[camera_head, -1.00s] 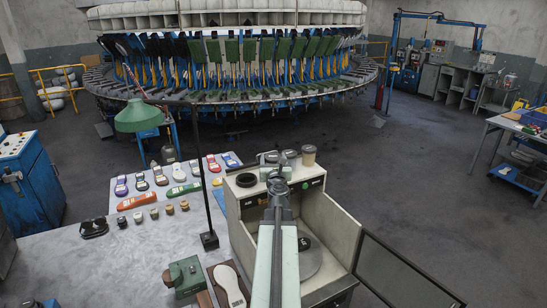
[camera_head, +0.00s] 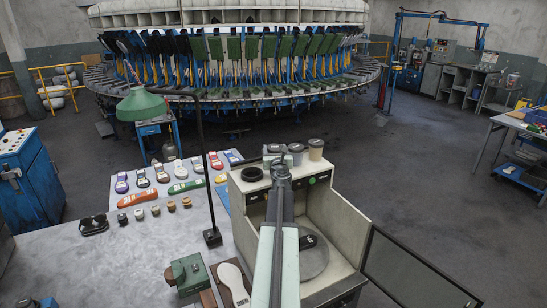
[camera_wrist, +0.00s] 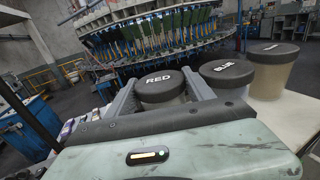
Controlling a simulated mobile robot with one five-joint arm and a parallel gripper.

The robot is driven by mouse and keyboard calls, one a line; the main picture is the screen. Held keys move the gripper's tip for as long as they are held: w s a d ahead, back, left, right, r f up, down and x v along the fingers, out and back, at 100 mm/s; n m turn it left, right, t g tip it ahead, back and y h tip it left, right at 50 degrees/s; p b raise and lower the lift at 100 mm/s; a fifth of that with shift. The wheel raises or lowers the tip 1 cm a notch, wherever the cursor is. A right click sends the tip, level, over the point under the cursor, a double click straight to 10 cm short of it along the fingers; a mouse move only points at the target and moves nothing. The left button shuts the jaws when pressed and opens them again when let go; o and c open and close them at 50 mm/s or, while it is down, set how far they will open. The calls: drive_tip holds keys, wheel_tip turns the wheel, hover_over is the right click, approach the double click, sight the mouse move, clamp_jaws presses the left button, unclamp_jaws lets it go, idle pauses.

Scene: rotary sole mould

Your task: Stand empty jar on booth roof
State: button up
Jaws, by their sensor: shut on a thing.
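The booth (camera_head: 343,225) is a cream cabinet with an open front. On its flat roof (camera_wrist: 285,122) several dark-lidded jars stand in a row. In the wrist view my gripper (camera_wrist: 159,77) has a finger on each side of the jar marked RED (camera_wrist: 160,88) and is shut on it. Whether that jar touches the roof is hidden. The BLUE jar (camera_wrist: 227,74) is just right of my right finger. A third jar (camera_wrist: 274,66) with tan contents shows farther right, and also in the head view (camera_head: 316,150). In the head view my arm hides most of my gripper.
A black ring-like dish (camera_head: 252,174) sits on the roof's left. A green lamp (camera_head: 142,104) on a dark post rises left of the booth. The bench holds coloured soles (camera_head: 137,198) and small pots. A large rotary machine (camera_head: 230,90) stands behind.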

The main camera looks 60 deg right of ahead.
drive_tip(key=shift+s, duration=0.15)
drive_tip(key=shift+f, duration=0.3)
drive_tip(key=o, duration=1.3)
drive_tip(key=shift+r, duration=0.1)
drive_tip(key=shift+r+p, duration=0.25)
drive_tip(key=shift+p, duration=0.1)
drive_tip(key=v, duration=1.2)
drive_tip(key=shift+a+f, duration=0.1)
